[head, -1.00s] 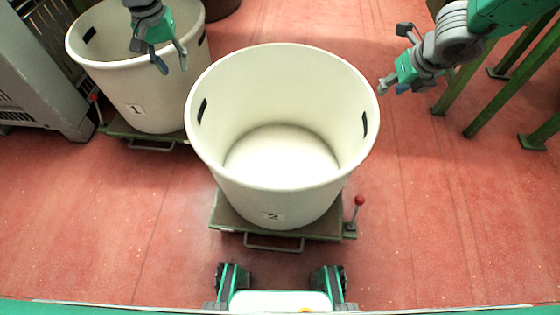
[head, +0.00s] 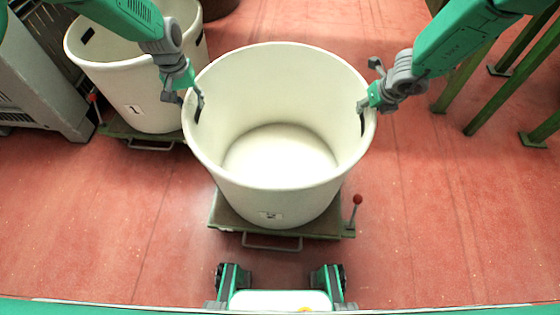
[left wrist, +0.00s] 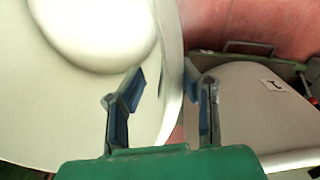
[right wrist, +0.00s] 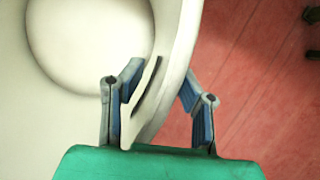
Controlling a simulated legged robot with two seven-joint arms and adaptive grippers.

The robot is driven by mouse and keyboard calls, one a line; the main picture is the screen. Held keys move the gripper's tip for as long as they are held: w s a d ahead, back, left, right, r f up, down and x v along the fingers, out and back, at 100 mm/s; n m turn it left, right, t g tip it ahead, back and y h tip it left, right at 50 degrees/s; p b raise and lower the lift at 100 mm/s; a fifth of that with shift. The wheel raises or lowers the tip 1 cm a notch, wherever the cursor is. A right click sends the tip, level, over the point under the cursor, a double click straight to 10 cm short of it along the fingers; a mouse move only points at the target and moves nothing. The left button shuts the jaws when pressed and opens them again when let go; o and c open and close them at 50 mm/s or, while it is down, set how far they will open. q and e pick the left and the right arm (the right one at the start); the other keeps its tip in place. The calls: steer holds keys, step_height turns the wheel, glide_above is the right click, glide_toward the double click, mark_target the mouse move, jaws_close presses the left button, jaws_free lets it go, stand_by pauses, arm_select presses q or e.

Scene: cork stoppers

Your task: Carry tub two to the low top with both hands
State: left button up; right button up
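Tub two (head: 268,165), a large empty cream tub with a "2" label, stands upright on a low green trolley (head: 226,218) in the head view. It has a handle slot in each side wall. My left gripper (head: 189,100) is at the left slot, with open fingers on both sides of the wall (left wrist: 171,100). My right gripper (head: 366,104) is at the right slot, its open fingers straddling the rim in the right wrist view (right wrist: 160,78). I cannot tell whether any finger touches the wall. No low top is clearly identifiable.
Tub one (head: 150,98) stands on another trolley close at the left. A grey crate (head: 45,90) is further left. Green legs of a stand (head: 490,90) are at the right. A red-knobbed lever (head: 356,205) rises from the trolley. Red floor is clear front right.

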arm_select(q)
steer(key=shift+f, duration=0.1)
arm_select(e)
steer(key=shift+w+f, duration=0.1)
arm_select(q)
steer(key=shift+a+f, duration=0.1)
steer(key=shift+a, duration=0.1)
arm_select(e)
steer(key=shift+a, duration=0.25)
arm_select(q)
steer(key=shift+a, duration=0.1)
jaws_close()
arm_select(e)
jaws_close()
arm_select(q)
steer(key=shift+r, duration=0.2)
arm_select(e)
steer(key=shift+d, duration=0.15)
